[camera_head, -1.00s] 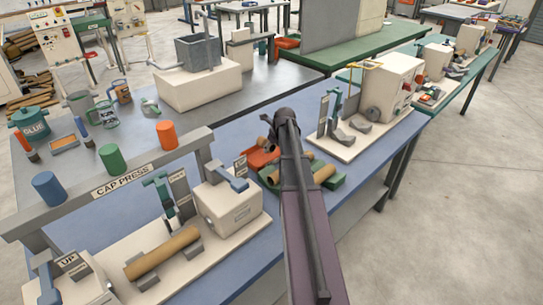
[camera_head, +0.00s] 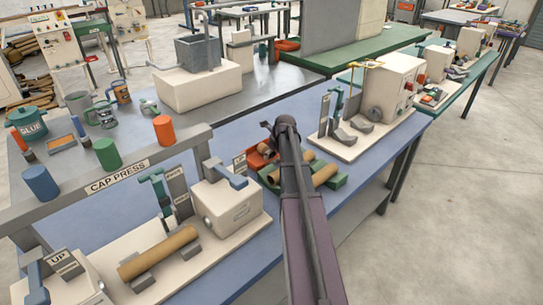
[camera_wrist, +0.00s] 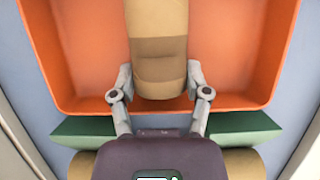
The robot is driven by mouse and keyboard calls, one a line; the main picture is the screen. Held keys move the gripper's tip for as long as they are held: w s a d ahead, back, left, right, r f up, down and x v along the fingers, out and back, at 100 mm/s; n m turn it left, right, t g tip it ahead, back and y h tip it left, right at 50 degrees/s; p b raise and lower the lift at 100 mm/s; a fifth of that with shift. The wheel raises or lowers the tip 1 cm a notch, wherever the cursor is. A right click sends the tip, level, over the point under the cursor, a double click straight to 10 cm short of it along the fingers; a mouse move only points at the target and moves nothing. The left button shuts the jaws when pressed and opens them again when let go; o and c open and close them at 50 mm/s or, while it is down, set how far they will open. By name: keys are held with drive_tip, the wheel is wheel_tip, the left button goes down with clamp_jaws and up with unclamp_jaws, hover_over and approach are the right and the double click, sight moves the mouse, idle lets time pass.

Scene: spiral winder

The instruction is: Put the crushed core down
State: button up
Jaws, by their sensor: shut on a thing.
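My gripper (camera_wrist: 160,92) is shut on a tan cardboard core (camera_wrist: 158,45), one finger on each side of it. In the wrist view the core is over or in an orange tray (camera_wrist: 80,45); I cannot tell if it touches the bottom. A darker band crosses the core near its gripped end. In the head view the orange tray (camera_head: 252,161) is partly hidden by my arm, and the gripper's fingers are hard to make out.
A green tray (camera_head: 340,181) with several tan cores lies beside the orange tray. The cap press (camera_head: 120,178) with a core on its supports stands at the left. A cream machine (camera_head: 385,85) stands behind right. Blue bench shows between.

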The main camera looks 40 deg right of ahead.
drive_tip(key=shift+f, duration=0.2)
drive_tip(key=o, duration=1)
drive_tip(key=shift+r, duration=0.1)
drive_tip(key=p+v, duration=1.1)
drive_tip(key=v, duration=0.1)
drive_tip(key=shift+r, duration=0.15)
idle(0.6)
